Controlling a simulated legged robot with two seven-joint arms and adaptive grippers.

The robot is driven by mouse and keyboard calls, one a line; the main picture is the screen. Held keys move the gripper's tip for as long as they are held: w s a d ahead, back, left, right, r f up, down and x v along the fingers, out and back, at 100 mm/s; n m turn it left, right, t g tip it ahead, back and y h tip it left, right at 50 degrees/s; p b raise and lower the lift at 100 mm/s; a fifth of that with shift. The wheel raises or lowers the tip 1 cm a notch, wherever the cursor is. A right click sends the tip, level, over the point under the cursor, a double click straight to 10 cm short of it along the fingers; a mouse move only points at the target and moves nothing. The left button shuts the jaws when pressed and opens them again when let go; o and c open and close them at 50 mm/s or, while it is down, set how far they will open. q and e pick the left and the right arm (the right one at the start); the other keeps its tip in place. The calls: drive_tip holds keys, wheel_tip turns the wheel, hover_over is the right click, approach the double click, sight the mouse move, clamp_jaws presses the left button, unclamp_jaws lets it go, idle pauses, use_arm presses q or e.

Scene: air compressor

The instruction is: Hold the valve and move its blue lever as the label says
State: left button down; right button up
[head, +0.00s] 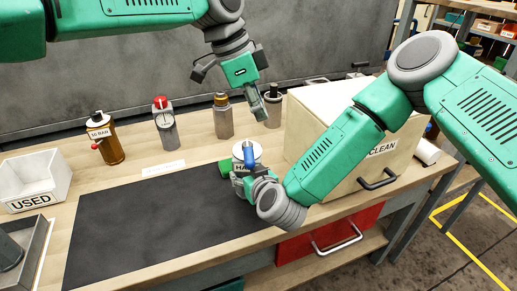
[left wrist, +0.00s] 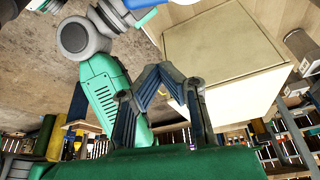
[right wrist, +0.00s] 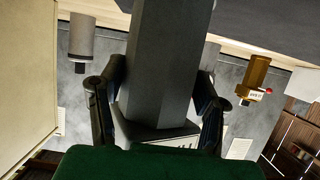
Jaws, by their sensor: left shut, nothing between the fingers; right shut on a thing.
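The valve (head: 239,181) stands upright on the workbench beside the dark mat's right edge, with a pale round top and a blue lever (head: 248,155). Its front label is partly hidden and cannot be read in full. My right gripper (head: 252,182) is shut on the valve's body. In the right wrist view, the grey body (right wrist: 165,60) stands between its two fingers, with a label edge at the bottom. My left gripper (head: 259,112) hangs above and behind the valve, clear of the lever. Its fingers meet, empty, in the left wrist view (left wrist: 162,72).
A cream CLEAN box (head: 320,115) stands right of the valve. Behind are a 10 BAR brown bottle (head: 104,138), a red-topped fitting (head: 165,125) and a brass-topped fitting (head: 223,118). A white USED bin (head: 35,180) is at left. The dark mat (head: 150,225) is clear.

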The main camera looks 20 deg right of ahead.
sight(251, 153)
use_arm(q)
drive_tip(key=x, duration=1)
drive_tip(key=shift+w+a+f, duration=0.1)
drive_tip(key=shift+w+a, duration=0.15)
drive_tip(key=shift+a, duration=0.75)
drive_tip(key=shift+w+a+f, duration=0.1)
drive_tip(key=shift+w+a, duration=0.15)
drive_tip(key=shift+a, duration=0.75)
drive_tip(key=shift+d, duration=0.1)
drive_tip(key=shift+w+a, duration=0.15)
drive_tip(key=shift+a, duration=0.65)
